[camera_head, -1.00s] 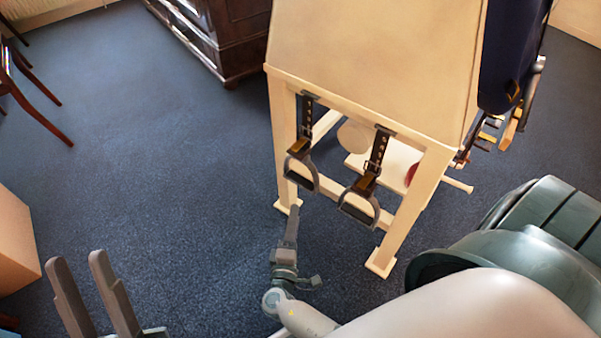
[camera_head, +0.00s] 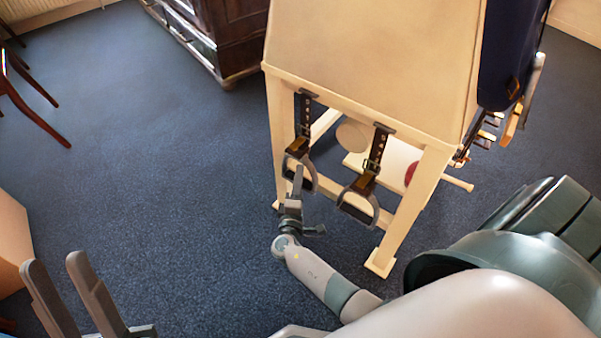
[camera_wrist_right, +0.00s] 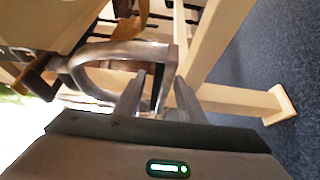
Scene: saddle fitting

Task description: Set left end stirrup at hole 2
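Two dark stirrups hang on black straps with holes from the front edge of the cream stand (camera_head: 350,105). The left stirrup (camera_head: 302,172) hangs below its strap (camera_head: 305,115) and a brass-coloured buckle piece. The right stirrup (camera_head: 358,200) hangs from the other strap (camera_head: 379,148). My right gripper (camera_head: 298,172) is at the lower part of the left stirrup. In the right wrist view, my right gripper (camera_wrist_right: 158,90) is open, with a side of the metal stirrup (camera_wrist_right: 168,65) between its fingers; contact is unclear. My left gripper (camera_head: 52,262) is open and empty, away from the stand.
The stand's front legs (camera_head: 400,215) flank the stirrups, with a cross rail behind them. A wooden cabinet (camera_head: 225,35) stands at the back, a chair (camera_head: 30,105) at far left, and a tan box (camera_head: 12,245) at the left edge. The blue floor between is clear.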

